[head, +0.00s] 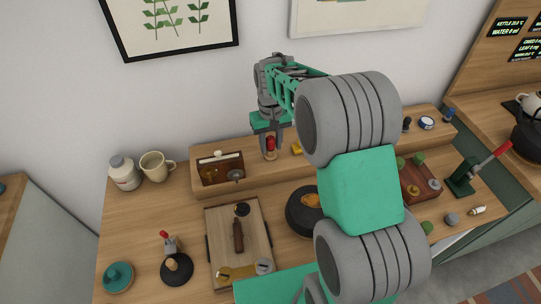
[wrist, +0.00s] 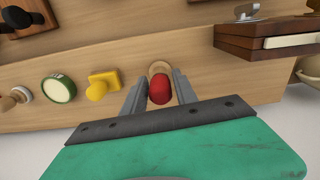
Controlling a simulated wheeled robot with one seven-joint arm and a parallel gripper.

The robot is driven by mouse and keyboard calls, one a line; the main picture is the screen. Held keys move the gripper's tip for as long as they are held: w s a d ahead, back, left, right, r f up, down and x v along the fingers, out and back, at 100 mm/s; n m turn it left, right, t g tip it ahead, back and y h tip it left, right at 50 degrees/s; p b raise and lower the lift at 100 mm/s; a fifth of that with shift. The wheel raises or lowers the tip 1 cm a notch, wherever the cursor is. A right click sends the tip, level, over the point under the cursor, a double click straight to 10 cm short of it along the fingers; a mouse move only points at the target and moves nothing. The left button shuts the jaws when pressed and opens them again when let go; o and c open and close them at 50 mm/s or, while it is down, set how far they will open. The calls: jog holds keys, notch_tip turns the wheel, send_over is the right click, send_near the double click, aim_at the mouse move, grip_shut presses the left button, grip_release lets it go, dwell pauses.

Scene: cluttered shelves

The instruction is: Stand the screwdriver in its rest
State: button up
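A red-handled piece (head: 270,143), which looks like the screwdriver, stands upright on the raised back shelf, with a small round wooden rest (head: 270,155) at its foot. The wrist view shows the red handle (wrist: 160,90) end-on, with the pale rim of the wooden rest (wrist: 158,67) just beyond it. The shaft is hidden. My gripper (wrist: 162,85) points down over the handle, one finger on each side, with narrow gaps showing between the fingers and the red. In the head view my gripper (head: 270,138) is directly above the shelf at this spot.
A yellow block (head: 297,148) stands close by on the shelf; the wrist view also shows a green-rimmed round tin (wrist: 58,89). A wooden box (head: 204,177) is left of the gripper. A tray (head: 215,225) and a black bowl (head: 297,213) lie in front.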

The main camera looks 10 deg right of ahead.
jog(key=o, duration=0.3)
notch_tip(320, 180, up, 8)
jog(key=shift+f+b, duration=0.1)
jog(key=shift+b, duration=0.25)
jog(key=s+r+t, duration=0.1)
jog(key=s+t, duration=0.2)
jog(key=s, duration=1.7)
jog(key=shift+m, duration=0.4)
jog(key=shift+r, duration=0.15)
jog(key=shift+c, duration=0.3)
